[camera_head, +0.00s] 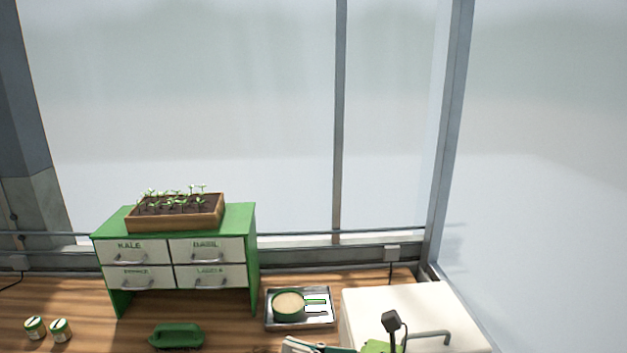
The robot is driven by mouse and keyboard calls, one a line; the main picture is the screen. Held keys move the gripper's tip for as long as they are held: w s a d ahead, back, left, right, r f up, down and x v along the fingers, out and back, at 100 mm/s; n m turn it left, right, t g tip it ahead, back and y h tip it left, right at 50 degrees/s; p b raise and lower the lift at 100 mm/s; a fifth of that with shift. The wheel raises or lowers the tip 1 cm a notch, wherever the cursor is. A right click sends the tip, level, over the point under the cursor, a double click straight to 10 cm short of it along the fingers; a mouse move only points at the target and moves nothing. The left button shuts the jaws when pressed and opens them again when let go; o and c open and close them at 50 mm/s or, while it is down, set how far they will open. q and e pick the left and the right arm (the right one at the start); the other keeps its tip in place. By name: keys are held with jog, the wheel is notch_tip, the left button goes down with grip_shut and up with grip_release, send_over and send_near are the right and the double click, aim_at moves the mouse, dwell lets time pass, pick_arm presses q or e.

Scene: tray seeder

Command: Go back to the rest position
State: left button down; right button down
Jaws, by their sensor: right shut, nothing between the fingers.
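Only a small dark part of my right gripper (391,321) shows at the bottom edge, right of centre, in front of the white box. Its fingertips look shut with nothing between them. The rest of the gripper is cut off by the frame's lower edge. My left gripper is not in view.
A green cabinet (251,250) with labelled drawers stands on the wooden bench (70,298), a seedling planter (176,222) on top. A metal tray (268,325) holds a round green-rimmed container (288,305). A white box (440,305), a green object (176,336) and two small tins (34,328) stand nearby.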

jog(key=w+d+r+m+t, duration=0.35)
jog(key=r+m+t, duration=0.35)
jog(key=m, duration=0.4)
jog(key=w+d+f+m+t+h, duration=0.25)
jog(key=d+m+t+h, duration=0.35)
jog(key=d+m+h, duration=0.45)
jog(key=s+d+f+m+g+h, duration=0.45)
jog(key=d+f+m+h, duration=0.3)
jog(key=f+m, duration=0.65)
jog(key=s+d+f+m+g, duration=0.1)
jog(key=s+f+m+g, duration=0.3)
jog(key=s, duration=0.4)
jog(key=s+f+m+g+y, duration=0.1)
jog(key=s+f+m+g, duration=0.15)
jog(key=s+f, duration=0.45)
jog(key=s+d+f+m+g, duration=0.15)
jog(key=s+f+g, duration=0.3)
jog(key=s, duration=0.45)
jog(key=s+f+g+b, duration=0.1)
jog(key=s+f+b, duration=0.2)
jog(key=f, duration=2.8)
jog(key=s+d+f+g+b, duration=0.1)
jog(key=s+d+f+b, duration=0.1)
jog(key=s+f, duration=1.5)
jog(key=shift+f+b, duration=0.25)
jog(key=shift+b, duration=0.15)
